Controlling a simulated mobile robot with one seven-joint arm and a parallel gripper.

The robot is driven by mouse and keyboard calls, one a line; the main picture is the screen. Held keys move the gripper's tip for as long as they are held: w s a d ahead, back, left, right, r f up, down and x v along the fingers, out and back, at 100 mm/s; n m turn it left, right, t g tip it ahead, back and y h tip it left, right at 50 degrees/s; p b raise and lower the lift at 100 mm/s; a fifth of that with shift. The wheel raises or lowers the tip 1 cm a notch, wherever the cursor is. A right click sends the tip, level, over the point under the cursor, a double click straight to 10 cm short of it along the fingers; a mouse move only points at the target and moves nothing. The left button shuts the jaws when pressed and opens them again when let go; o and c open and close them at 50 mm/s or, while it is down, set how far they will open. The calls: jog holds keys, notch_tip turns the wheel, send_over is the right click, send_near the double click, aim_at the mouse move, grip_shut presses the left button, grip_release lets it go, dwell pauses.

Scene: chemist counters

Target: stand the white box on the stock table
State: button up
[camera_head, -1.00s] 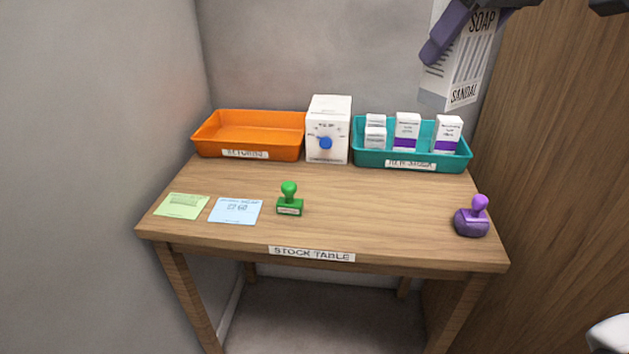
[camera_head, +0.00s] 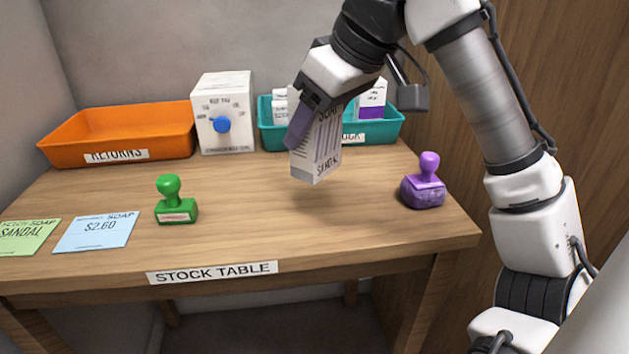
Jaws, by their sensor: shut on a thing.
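My gripper (camera_head: 306,128) is shut on the white box (camera_head: 318,153), a carton printed "SOAP" and "SANDAL". It holds the box slightly tilted above the middle right of the stock table (camera_head: 270,225). A gap and a soft shadow show beneath the box, so it appears clear of the wood. My gripper's fingers hide part of the box's left side and top. The table's front edge bears a "STOCK TABLE" label (camera_head: 212,272).
An orange returns tray (camera_head: 120,137), a white dial box (camera_head: 223,112) and a teal tray (camera_head: 388,131) with small cartons line the back. The front middle is free.

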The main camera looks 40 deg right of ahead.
aim_at(316, 169)
notch_tip(316, 169, down, 7)
jog(key=shift+f+b, duration=0.15)
jog(key=shift+b, duration=0.65)
jog(key=shift+f, duration=0.1)
jog(key=o, duration=1)
jog(key=p+v, duration=0.3)
jog(key=v, duration=0.9)
